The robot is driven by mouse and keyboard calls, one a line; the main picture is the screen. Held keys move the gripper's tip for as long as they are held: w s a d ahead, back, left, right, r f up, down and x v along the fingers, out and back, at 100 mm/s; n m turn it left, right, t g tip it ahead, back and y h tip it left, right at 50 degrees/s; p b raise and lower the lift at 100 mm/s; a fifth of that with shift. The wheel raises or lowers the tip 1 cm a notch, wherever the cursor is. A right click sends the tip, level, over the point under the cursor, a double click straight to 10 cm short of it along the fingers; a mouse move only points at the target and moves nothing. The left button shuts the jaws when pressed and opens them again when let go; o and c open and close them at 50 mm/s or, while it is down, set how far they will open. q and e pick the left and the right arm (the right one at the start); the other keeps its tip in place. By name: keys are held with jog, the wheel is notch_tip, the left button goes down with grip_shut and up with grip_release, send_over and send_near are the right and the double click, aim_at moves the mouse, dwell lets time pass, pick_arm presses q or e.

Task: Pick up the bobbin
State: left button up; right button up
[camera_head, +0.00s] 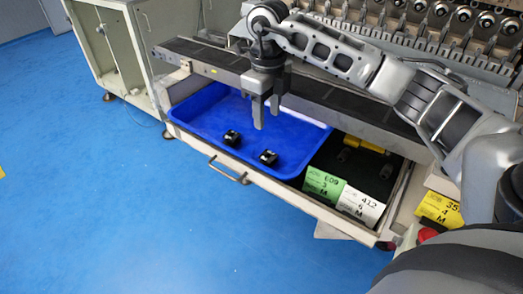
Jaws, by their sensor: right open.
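Two small black pieces lie in the front part of the blue tray (190,117); they look like bobbins. One bobbin (232,138) is on the left and the other bobbin (268,158) is on the right, near the tray's front edge. My right gripper (265,112) points down over the tray, behind and above the bobbins. Its two fingers are apart and nothing shows between them. It touches neither bobbin. My left gripper is not in view.
The tray sits in an open drawer with a handle (228,171). Beside it are a green card (322,184), a white card (360,204) and a yellow piece (362,143). The winder's rail (340,100) runs behind. Blue floor is clear at left.

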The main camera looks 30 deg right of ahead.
aim_at(268, 155)
jog(key=f, duration=0.9)
jog(key=f+p, duration=0.1)
jog(key=f, duration=0.3)
jog(key=shift+s+f, duration=0.15)
jog(key=shift+s, duration=0.2)
jog(key=c, duration=0.7)
